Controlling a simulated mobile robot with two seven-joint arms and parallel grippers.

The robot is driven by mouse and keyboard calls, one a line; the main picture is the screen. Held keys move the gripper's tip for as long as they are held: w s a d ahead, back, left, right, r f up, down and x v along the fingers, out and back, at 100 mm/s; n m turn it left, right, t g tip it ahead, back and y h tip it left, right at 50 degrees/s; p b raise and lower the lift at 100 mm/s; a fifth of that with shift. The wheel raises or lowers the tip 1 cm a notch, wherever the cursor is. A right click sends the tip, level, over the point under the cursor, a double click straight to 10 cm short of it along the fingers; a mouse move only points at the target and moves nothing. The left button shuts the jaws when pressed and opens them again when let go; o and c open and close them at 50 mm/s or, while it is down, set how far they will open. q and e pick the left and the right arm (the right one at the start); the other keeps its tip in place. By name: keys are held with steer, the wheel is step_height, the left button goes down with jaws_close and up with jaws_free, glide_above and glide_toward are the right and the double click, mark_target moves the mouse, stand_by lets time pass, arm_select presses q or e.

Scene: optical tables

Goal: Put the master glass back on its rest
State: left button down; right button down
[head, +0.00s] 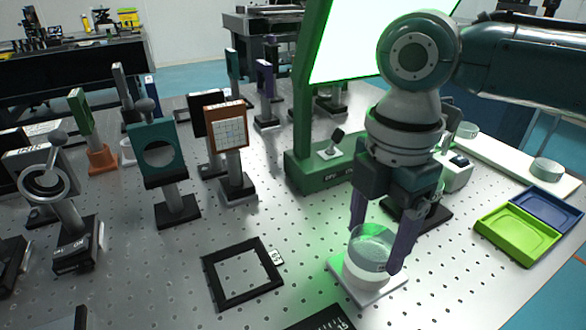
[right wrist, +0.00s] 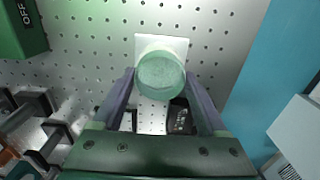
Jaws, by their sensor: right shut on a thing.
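The master glass (head: 372,243) is a clear, slightly green round piece between the fingers of my right gripper (head: 377,240), which is shut on it. Below it is the white rest (head: 340,266), a square plate with a round post, on the table. The glass is over the post; I cannot tell whether it touches it. In the right wrist view, the glass (right wrist: 160,76) sits between the fingertips of my right gripper (right wrist: 160,82) and covers part of the white plate (right wrist: 180,44). My left gripper is out of view.
A black square frame (head: 213,283) lies left of the rest. A green lamp stand (head: 313,172) with a bright screen rises behind. Green (head: 505,246) and blue (head: 560,208) trays lie at right. Several optic mounts, including a teal one (head: 143,139), stand at left.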

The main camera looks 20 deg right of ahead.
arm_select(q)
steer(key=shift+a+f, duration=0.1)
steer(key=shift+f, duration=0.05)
arm_select(e)
steer(key=shift+f, duration=0.55)
steer(key=shift+f, duration=0.1)
jaws_free()
